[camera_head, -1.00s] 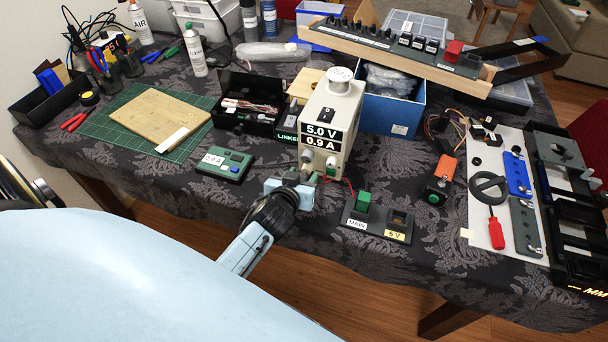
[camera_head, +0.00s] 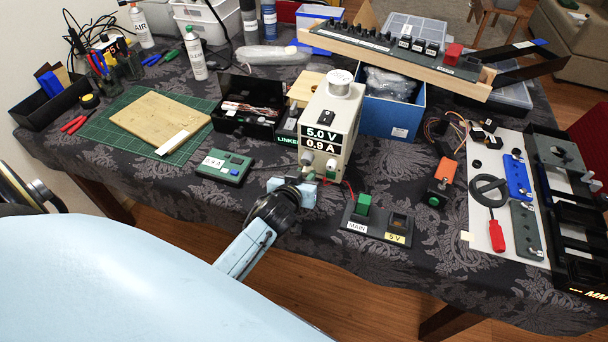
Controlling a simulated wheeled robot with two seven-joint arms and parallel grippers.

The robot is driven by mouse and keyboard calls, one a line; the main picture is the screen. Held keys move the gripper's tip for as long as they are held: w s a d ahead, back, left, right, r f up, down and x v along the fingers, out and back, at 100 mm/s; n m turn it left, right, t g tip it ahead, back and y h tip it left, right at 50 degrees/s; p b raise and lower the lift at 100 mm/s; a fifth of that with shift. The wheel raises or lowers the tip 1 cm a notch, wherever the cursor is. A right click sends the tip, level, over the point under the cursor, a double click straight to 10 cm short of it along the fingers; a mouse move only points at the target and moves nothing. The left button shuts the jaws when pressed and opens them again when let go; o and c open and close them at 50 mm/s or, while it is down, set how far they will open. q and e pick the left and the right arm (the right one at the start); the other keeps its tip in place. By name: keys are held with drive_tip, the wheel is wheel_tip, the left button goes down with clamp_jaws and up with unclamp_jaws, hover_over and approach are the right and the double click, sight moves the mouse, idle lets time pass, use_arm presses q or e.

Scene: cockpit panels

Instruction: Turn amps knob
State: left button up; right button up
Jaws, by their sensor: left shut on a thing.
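The cream power supply box (camera_head: 340,118) stands near the table's front edge, its display showing 5.0 V and 0.9 A. Small round knobs (camera_head: 308,154) sit low on its front face. My left gripper (camera_head: 309,180) comes from below and left and is shut at the lower front of the box. The small thing between its fingers, seemingly the amps knob, is mostly hidden by the gripper. My right gripper does not show.
A green box (camera_head: 223,166) with a small label lies left of my gripper. A switch panel (camera_head: 377,228) marked MAIN and 5 V lies to the right, with a red wire beside it. An open black box (camera_head: 252,104) stands behind.

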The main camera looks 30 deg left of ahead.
use_arm(q)
drive_tip(key=shift+n+p, duration=0.3)
drive_tip(key=shift+p, duration=0.1)
drive_tip(key=shift+h, duration=0.3)
drive_tip(key=o, duration=1)
drive_tip(key=shift+s, duration=0.2)
drive_tip(key=p+v, duration=0.2)
drive_tip(key=v, duration=1.1)
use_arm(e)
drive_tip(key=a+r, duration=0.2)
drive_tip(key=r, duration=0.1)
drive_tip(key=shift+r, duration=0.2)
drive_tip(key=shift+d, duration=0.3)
